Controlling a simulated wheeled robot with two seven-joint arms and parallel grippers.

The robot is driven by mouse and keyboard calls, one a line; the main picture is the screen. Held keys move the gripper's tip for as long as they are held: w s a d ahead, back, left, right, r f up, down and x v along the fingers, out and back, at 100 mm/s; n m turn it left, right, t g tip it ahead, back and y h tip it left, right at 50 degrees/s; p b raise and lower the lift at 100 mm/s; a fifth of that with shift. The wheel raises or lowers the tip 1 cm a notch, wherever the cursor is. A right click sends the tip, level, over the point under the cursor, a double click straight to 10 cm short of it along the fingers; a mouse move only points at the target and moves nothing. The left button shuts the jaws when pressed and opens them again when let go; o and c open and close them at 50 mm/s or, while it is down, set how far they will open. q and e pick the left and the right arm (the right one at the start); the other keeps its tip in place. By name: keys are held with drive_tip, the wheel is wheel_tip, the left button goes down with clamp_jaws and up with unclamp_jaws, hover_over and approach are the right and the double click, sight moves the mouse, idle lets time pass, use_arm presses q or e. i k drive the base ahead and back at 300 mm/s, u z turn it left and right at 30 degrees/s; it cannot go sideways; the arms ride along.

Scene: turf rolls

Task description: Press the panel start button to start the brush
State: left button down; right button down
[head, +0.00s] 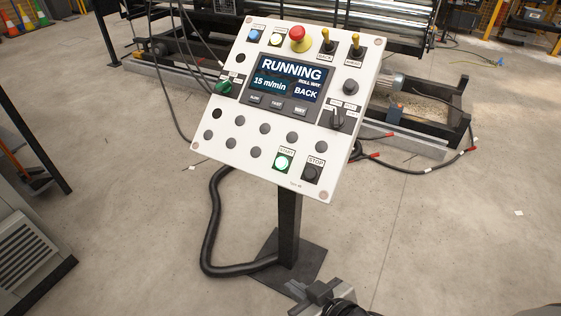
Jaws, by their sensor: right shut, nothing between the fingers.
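The white control panel (225,115) stands tilted on a black post in the middle of the head view. Its start button (283,162) is a lit green button under a START label near the lower edge. A dark stop button (312,173) sits just right of it. The panel's display (287,80) reads RUNNING, 15 m/min and BACK. My right gripper (308,290) is at the bottom edge, shut and empty, well below the start button in the picture and apart from the panel. My left gripper is out of view.
A red emergency button (299,38) and yellow-tipped switches sit along the panel's top. A black hose (212,225) loops beside the post (289,230). A machine with metal rollers (390,12) stands behind. A grey cabinet (30,240) is at left. Floor at right is mostly clear.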

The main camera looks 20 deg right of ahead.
sight(282, 162)
drive_tip(key=u, duration=1.85)
drive_tip(key=i, duration=1.05)
drive_tip(key=z, duration=2.95)
